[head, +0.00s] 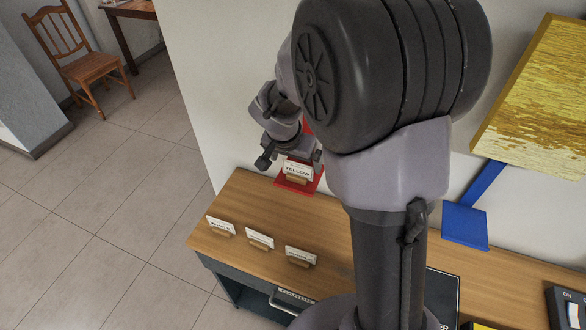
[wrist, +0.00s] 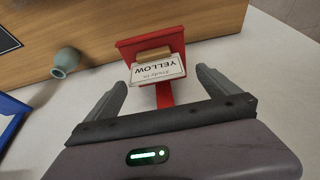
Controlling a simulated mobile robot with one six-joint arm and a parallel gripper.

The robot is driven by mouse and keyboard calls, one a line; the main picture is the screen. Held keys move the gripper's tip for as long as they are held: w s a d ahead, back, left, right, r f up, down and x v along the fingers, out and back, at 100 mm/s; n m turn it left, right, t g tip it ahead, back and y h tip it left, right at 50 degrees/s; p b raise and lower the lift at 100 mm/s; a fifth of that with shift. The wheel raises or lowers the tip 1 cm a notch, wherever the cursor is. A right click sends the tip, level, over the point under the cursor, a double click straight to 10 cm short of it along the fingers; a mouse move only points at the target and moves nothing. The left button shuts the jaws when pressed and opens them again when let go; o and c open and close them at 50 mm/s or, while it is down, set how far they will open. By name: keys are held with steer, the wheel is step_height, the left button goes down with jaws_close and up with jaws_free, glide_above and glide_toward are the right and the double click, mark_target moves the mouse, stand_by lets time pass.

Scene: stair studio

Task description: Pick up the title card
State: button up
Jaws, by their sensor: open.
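A white title card (head: 297,170) reading "YELLOW" stands in a small wooden holder on a red stand (head: 290,187) at the table's back edge, by the wall. In the wrist view the card (wrist: 158,70) reads "Study in YELLOW", upside down, with the holder (wrist: 153,54) behind it and the red stand (wrist: 128,50) around it. My gripper (wrist: 161,78) is open, one finger on each side of the card's near edge, with gaps on both sides. In the head view my gripper (head: 290,155) is close to the card, partly hidden by my arm.
Three more white cards in wooden holders, left (head: 221,227), middle (head: 260,238) and right (head: 300,256), stand along the wooden table's (head: 245,200) front. A yellow painting (head: 535,95) hangs above a blue stand (head: 466,226). A grey-green vase (wrist: 66,62) shows in the wrist view.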

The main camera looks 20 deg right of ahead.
mark_target(298, 165)
steer(key=b+x, duration=0.1)
steer(key=x, duration=0.4)
steer(key=shift+s+d+f+b, duration=0.15)
steer(key=shift+f+b, duration=0.1)
steer(key=shift+b, duration=0.1)
steer(key=shift+s+r, duration=0.1)
steer(key=shift+c, duration=1.3)
steer(key=c, duration=1)
steer(key=shift+c, duration=0.2)
steer(key=shift+r, duration=0.1)
